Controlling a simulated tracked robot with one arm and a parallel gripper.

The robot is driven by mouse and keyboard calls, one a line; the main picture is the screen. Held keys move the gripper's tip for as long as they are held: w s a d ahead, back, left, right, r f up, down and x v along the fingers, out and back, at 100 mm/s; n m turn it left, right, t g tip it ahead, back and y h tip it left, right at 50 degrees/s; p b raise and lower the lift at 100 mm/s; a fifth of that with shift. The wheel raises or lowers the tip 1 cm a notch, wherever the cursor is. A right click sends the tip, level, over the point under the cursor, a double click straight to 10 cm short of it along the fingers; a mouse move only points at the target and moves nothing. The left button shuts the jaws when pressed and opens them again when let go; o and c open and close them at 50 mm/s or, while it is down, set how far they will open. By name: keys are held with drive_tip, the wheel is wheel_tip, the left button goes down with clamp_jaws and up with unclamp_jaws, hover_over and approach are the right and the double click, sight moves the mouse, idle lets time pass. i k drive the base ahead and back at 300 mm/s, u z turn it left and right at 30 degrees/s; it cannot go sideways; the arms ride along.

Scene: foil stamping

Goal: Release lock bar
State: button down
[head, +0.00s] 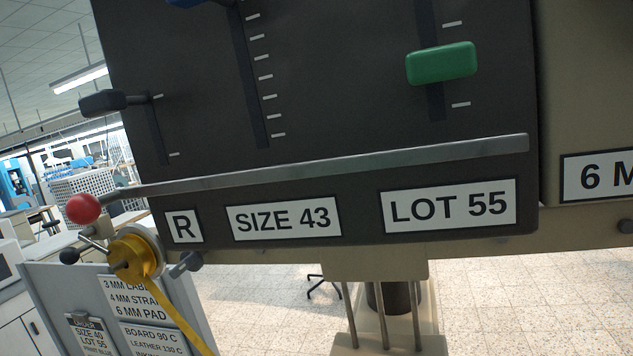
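The lock bar (340,167) is a long grey metal strip. It runs across the dark panel (340,90) below the sliders and above the labels, tilted up to the right in this view. A red ball (83,208) is at its left end, past the panel's edge; I cannot tell exactly how they join. A green slider knob (441,63) sits in the right slot, above the bar. A black knob (102,102) is at the left slot, and part of a blue knob (197,2) shows at the top edge. My gripper is not in view.
Labels read R (184,227), SIZE 43 (283,218) and LOT 55 (449,206). A gold foil roll (134,254) with a hanging strip and small handles is at lower left, before a grey board with notices (60,290). Open floor (520,300) shows below right.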

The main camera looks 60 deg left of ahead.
sight(82, 208)
drive_tip(key=u, duration=0.6)
drive_tip(key=k, duration=1.7)
drive_tip(key=z, duration=0.4)
drive_tip(key=i, duration=1)
drive_tip(key=u, duration=0.1)
